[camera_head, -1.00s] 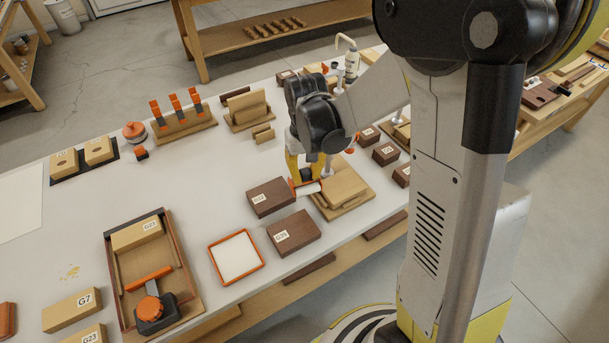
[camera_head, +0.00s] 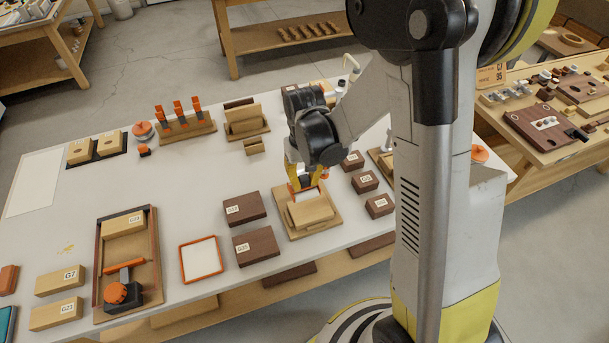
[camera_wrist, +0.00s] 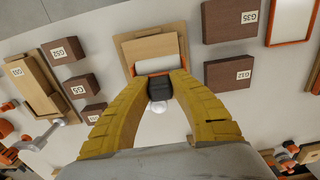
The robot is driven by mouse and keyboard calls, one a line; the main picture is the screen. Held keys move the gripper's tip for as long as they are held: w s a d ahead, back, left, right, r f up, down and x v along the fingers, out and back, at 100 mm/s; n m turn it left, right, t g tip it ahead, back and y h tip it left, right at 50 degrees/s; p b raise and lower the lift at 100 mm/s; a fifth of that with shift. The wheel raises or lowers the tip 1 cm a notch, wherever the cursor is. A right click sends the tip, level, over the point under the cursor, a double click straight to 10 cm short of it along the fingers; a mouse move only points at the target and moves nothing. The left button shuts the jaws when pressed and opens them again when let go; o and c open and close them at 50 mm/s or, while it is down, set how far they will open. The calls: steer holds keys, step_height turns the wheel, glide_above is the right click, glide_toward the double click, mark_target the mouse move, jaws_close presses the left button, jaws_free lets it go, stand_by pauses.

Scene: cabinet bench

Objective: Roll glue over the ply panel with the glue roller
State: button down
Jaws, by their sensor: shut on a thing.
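My gripper (camera_head: 305,182) is shut on the glue roller, whose dark handle (camera_wrist: 160,87) shows between the yellow fingers in the wrist view. The roller's white sleeve (camera_head: 307,197) with its orange frame is at the far edge of the ply panel (camera_head: 311,211). In the wrist view the white sleeve (camera_wrist: 157,67) lies over the near part of the pale ply panel (camera_wrist: 149,48). I cannot tell whether it touches. The panel lies on a wider wooden base board (camera_head: 293,233). An orange-rimmed tray (camera_head: 221,267) with a white inside stands to the left.
Dark labelled blocks (camera_head: 244,208) (camera_head: 256,246) stand just left of the base board, and smaller dark blocks (camera_head: 365,181) stand to its right. A wooden tray (camera_head: 152,275) holds a block and an orange-handled tool. Bare tabletop lies behind the dark blocks.

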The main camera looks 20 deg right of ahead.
mark_target(308, 197)
steer(key=shift+f+b, duration=1.95)
steer(key=shift+f, duration=0.8)
steer(key=shift+f+b, duration=0.7)
steer(key=shift+b, duration=0.15)
steer(key=shift+s, duration=0.15)
steer(key=shift+s+r, duration=0.15)
steer(key=shift+s, duration=1)
steer(key=shift+w, duration=0.1)
steer(key=shift+w+b, duration=0.3)
steer(key=shift+w, duration=0.85)
steer(key=shift+s, duration=0.1)
